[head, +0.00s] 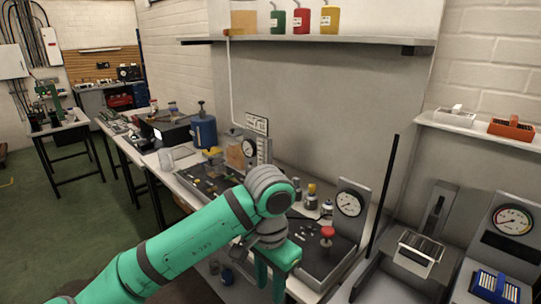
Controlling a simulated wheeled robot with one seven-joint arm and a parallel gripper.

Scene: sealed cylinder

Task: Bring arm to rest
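My green arm reaches in from the lower left and bends at a grey joint in the middle of the head view. My gripper (271,280) points down over the front edge of the bench, left of a press-like device with a red knob (327,233). I see its green fingers from the side and behind. I cannot make out whether they are apart, and I see nothing clearly held in them. A blue cylinder (204,133) with a dark top stands upright farther back on the bench, well apart from my gripper.
The bench (189,178) carries a gauge stand (349,203), small bottles (311,196) and trays close to my arm. A dark upright post (383,195) and more gauge devices (513,220) stand to the right. A shelf (300,39) hangs above. Green floor (85,225) is open at left.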

